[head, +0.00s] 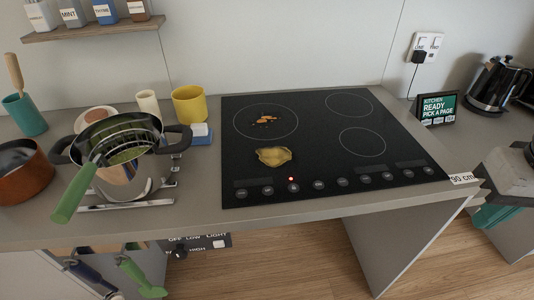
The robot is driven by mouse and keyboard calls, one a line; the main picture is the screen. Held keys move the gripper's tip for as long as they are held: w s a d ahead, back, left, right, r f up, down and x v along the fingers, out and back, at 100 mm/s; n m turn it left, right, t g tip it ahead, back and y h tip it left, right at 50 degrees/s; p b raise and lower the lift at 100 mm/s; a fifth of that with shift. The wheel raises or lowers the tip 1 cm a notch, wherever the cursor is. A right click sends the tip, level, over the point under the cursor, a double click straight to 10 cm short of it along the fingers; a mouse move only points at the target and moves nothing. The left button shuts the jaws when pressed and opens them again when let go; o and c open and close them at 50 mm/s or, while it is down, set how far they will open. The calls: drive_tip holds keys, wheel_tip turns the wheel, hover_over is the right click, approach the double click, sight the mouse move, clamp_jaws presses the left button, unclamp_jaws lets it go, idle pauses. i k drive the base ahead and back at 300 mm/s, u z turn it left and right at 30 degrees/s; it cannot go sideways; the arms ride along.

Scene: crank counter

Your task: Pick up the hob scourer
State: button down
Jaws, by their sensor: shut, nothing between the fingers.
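A small blue-and-white block (201,134), which looks like the hob scourer, lies on the grey counter (205,190). It sits just left of the black hob (310,180), in front of a yellow mug (188,104) and right of the pot. My gripper is not in view, and nothing is seen touching the block.
A pot (128,185) with a strainer and green handle (75,193) stands left of the block. The hob bears a yellow spill (273,156), orange crumbs (265,120) and a lit red light. A cream cup (147,103) stands behind; a small screen (437,108) and kettle (497,83) stand right.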

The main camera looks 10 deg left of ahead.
sight(202, 135)
drive_tip(key=u, duration=0.75)
drive_tip(key=i, duration=0.8)
drive_tip(key=u, duration=0.55)
